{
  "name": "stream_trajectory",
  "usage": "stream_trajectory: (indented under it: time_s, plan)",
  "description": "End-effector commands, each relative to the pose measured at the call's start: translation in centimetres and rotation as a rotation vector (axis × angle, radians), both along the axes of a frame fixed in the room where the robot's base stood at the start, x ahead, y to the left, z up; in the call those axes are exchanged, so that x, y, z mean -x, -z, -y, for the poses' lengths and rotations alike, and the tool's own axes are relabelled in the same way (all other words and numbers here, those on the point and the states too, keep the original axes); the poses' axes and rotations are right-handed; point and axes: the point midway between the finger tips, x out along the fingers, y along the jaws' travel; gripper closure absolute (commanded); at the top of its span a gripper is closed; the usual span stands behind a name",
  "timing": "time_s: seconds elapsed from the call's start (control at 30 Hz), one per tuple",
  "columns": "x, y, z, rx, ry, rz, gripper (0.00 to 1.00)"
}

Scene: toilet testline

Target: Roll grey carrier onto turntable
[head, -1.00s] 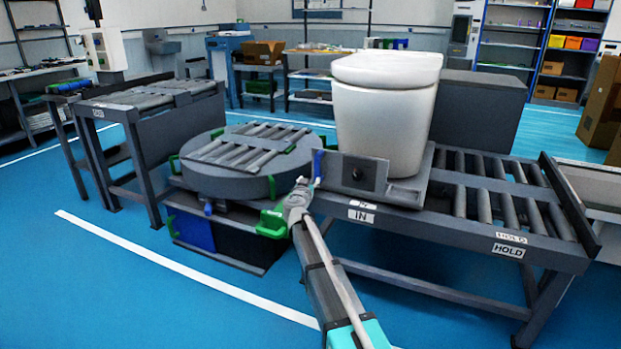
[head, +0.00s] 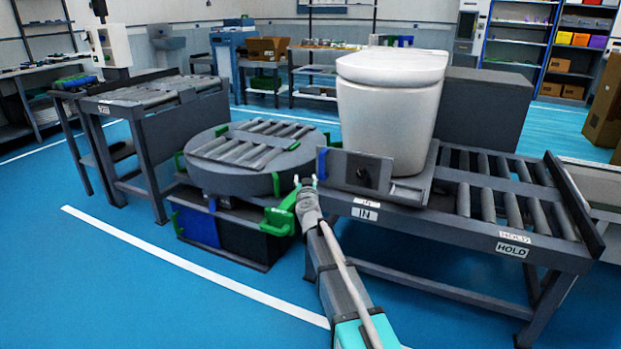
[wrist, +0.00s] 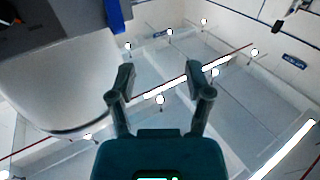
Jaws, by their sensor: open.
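The grey carrier (head: 414,190) sits on the IN end of the roller table and bears a white toilet (head: 388,115). The round grey turntable (head: 232,180), with rollers on top, stands just left of the carrier. My gripper (head: 306,182) is beside the plate's left end, just below the blue tab. In the wrist view my gripper (wrist: 160,72) is open and empty, facing upward, with the blue tab (wrist: 117,16) to its upper left and the toilet (wrist: 60,85) at left.
The roller table (head: 480,205) extends right to its HOLD end, with bare rollers. Another roller table (head: 155,95) stands left of the turntable. Green handles (head: 282,213) stick out on the turntable's near right side. The blue floor in front is clear.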

Motion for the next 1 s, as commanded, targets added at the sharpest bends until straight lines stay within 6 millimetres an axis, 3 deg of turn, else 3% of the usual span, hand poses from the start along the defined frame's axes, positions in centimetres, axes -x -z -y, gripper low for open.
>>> stream_trajectory:
  time_s: [0.23,0.5,0.77,1.0]
  plan:
    - [5.3,1.1,-2.3,0.016,-0.276,-0.123,0.35]
    - [12.3,5.3,-2.9,0.031,-0.476,-0.422,0.35]
    - [20.7,10.1,-0.3,0.037,-0.502,-0.82,0.35]
    - [29.7,13.4,4.5,0.028,-0.356,-1.219,0.35]
